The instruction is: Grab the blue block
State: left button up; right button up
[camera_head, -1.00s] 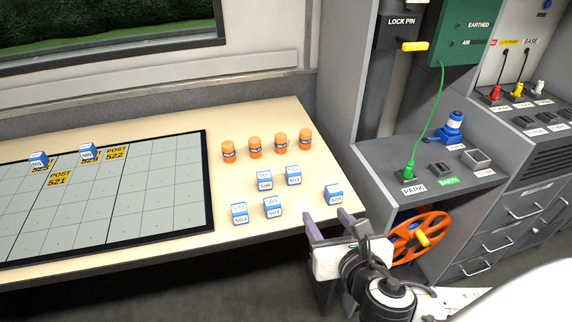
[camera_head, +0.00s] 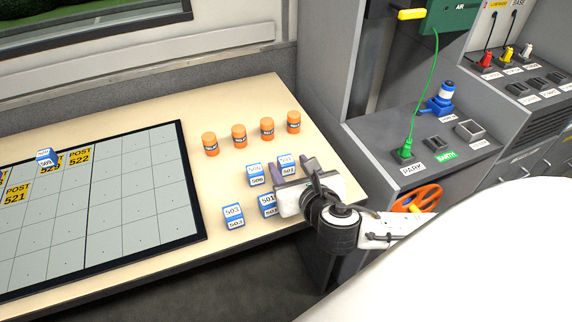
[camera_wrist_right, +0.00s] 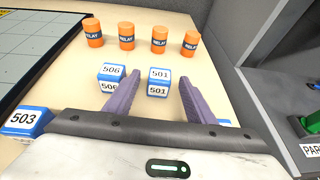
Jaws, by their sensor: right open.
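Several blue-and-white number blocks stand on the beige table. One marked 501 in the wrist view (camera_wrist_right: 158,84) is ahead of and between the fingers of my right gripper (camera_head: 295,168); in the head view this block (camera_head: 287,162) is partly covered by the fingers. Block 506 (camera_head: 255,174) is just left of it, also in the wrist view (camera_wrist_right: 110,78). Block 503 (camera_head: 233,216) and another block (camera_head: 267,206) stand nearer the front edge. One more block (camera_head: 47,157) is on the grid board. The right gripper is open and empty. My left gripper is out of view.
Several orange relay cans (camera_head: 239,134) stand in a row behind the blocks. The dark-framed grid board (camera_head: 130,190) with yellow post labels covers the left of the table. A grey console (camera_head: 400,165) with a green cable plug stands close on the right.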

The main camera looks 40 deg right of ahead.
aim_at(289, 166)
jog(key=shift+x, duration=1.6)
jog(key=c, duration=1.1)
